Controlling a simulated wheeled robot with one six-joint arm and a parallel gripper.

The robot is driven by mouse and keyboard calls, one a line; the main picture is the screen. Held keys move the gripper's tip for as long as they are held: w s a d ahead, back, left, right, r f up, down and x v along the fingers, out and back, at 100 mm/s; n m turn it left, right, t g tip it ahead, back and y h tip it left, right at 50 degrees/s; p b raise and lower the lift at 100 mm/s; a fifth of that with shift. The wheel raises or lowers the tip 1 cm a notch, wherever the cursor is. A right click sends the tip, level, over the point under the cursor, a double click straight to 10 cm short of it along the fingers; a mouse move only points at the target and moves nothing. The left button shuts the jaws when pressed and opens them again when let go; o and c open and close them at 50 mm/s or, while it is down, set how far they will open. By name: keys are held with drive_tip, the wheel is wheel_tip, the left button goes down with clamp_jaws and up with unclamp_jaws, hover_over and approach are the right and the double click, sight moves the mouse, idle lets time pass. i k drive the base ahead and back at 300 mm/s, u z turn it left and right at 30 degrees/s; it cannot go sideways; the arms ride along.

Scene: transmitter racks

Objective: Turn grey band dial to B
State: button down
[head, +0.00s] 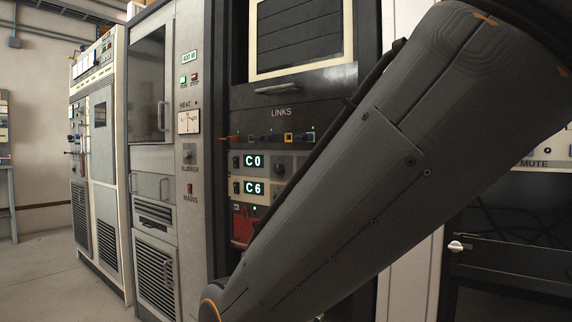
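No dial with a readable band label or a letter B shows in the head view. A small round grey knob (279,169) sits right of the lit C0 display (254,161) on the dark rack; I cannot tell whether it is the band dial. Another round knob (188,154) sits above the BLOWER label on the light grey cabinet. My arm crosses the view from the top right to the bottom centre and hides much of the dark rack's right and lower parts. My gripper is out of view.
The dark rack has a row of coloured links (270,138), a lit C6 display (254,188) and a red panel (243,224). A grey cabinet (153,220) and a cream cabinet (102,170) stand left. Floor (45,265) is clear at far left. A MUTE panel (535,150) is right.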

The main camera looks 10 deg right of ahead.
sight(278, 169)
drive_tip(key=u, duration=1.8)
drive_tip(key=i, duration=0.95)
drive_tip(key=z, duration=2.65)
